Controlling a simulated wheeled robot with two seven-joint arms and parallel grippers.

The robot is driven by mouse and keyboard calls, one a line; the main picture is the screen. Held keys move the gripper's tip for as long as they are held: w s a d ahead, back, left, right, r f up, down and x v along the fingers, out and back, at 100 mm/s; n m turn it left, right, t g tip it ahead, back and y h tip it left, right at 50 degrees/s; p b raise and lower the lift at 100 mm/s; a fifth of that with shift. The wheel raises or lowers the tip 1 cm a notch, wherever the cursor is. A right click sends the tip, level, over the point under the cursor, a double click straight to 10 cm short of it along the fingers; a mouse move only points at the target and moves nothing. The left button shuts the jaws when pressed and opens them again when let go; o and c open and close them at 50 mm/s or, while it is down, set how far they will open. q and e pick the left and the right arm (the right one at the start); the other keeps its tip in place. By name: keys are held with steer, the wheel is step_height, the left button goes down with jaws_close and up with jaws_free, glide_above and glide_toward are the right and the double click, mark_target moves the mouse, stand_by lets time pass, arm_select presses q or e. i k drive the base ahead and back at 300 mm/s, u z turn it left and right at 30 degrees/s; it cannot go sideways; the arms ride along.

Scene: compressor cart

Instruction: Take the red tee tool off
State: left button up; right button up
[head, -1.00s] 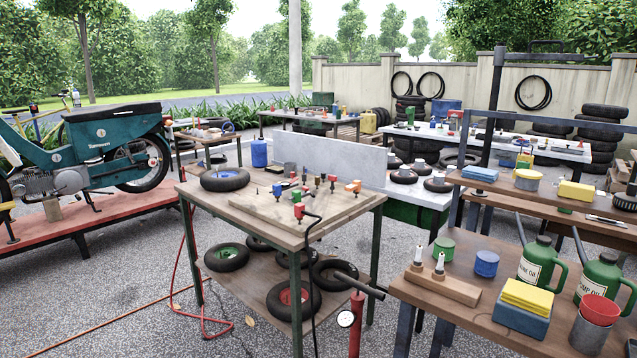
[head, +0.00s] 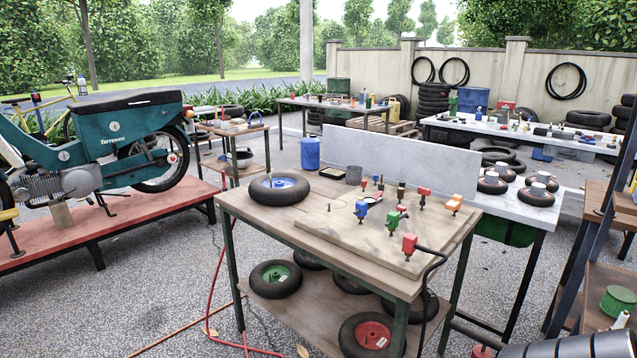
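A wooden board (head: 345,232) lies on the near work table, with several small coloured-headed tools standing on it. One red-headed piece (head: 424,192) stands toward the back right of the board. Another red-headed piece (head: 409,245) stands near the front right edge, with a black hose running from it over the table edge. A blue one (head: 361,208), a green one (head: 392,221) and an orange one (head: 455,203) stand nearby. I cannot tell which red piece is the tee tool. Neither gripper is in view.
Tyres fill the lower shelf (head: 310,318). A bench with a green tin (head: 617,301) stands close on the right. A red hose (head: 212,285) trails on the ground at left.

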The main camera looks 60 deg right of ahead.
mark_target(425, 192)
steer(key=z, duration=0.35)
steer(key=i, duration=1.4)
steer(key=z, duration=0.95)
